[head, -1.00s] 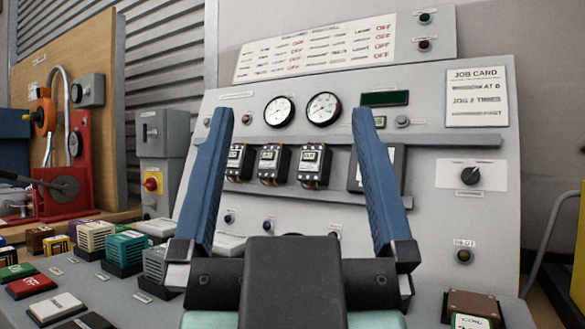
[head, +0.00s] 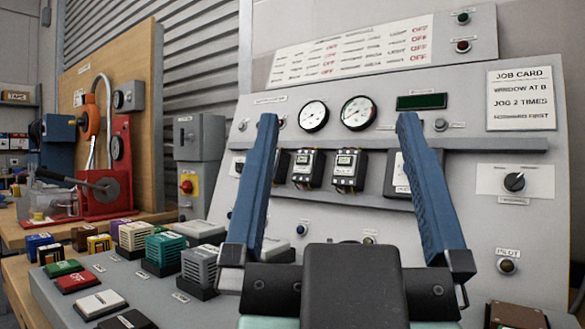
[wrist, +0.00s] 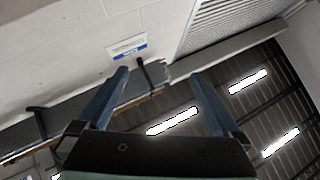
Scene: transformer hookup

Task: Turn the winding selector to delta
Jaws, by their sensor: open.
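A black rotary knob (head: 514,182) sits on a white plate at the right of the grey sloped panel (head: 455,215). It is the only large dial-type selector I see on the panel. Its pointer mark is small, and I cannot read the label below it or any delta mark. My gripper (head: 338,118) is open and empty, its two blue fingers upright in front of the panel and to the left of the knob. It does not appear to touch anything. The wrist view shows the open fingers (wrist: 160,73) against wall and ceiling; the knob is not in that view.
Two gauges (head: 314,116), black relay modules (head: 308,168) and a job card (head: 519,98) are on the panel. Several coloured blocks (head: 165,248) stand on the bench at left. A red hand-cranked machine (head: 105,175) is farther left. A pilot lamp (head: 507,266) sits below the knob.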

